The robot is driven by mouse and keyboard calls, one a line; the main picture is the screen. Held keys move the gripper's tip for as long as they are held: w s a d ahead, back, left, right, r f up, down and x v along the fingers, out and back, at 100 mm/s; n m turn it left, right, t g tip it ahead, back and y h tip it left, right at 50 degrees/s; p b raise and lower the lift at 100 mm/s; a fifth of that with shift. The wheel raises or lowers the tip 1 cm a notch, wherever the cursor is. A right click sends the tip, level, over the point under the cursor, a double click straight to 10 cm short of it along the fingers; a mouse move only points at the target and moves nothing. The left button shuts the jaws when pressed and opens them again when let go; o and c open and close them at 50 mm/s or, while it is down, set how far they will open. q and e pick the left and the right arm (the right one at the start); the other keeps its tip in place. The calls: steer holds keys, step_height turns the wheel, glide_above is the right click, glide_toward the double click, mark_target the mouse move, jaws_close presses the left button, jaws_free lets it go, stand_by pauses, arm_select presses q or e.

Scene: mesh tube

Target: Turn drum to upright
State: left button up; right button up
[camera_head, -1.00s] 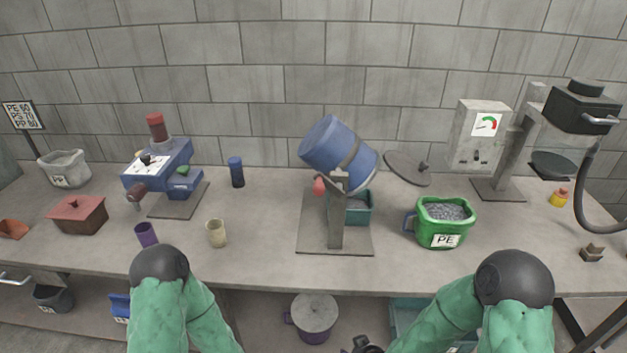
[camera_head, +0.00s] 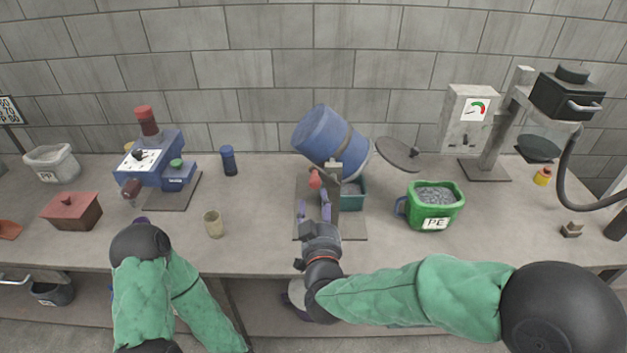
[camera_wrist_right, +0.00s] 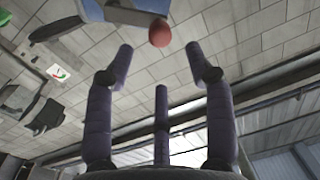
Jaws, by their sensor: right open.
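The blue drum (camera_head: 331,139) hangs tilted on its grey stand, its closed end up and left and its grey rim down and right. A red knob (camera_head: 315,179) sits at the stand's left side, below the drum. My right gripper (camera_head: 313,203) is just in front of the stand, its purple fingers spread and empty, pointing toward the knob. In the right wrist view, the red knob (camera_wrist_right: 159,33) shows just beyond the open fingertips (camera_wrist_right: 159,50), apart from them. Part of the blue drum (camera_wrist_right: 136,15) shows behind it.
A teal bin (camera_head: 353,194) stands under the drum's rim, partly hidden by the stand. A round grey lid (camera_head: 397,153) is right of the drum. A green PE tub (camera_head: 435,207) with grey pellets stands to the right. A beige cup (camera_head: 213,224) stands to the left.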

mark_target(315, 186)
steer(key=w, duration=0.6)
steer(key=w+b, duration=0.1)
steer(key=w, duration=0.2)
steer(key=shift+w+a, duration=0.2)
steer(key=shift+a, duration=0.1)
jaws_close()
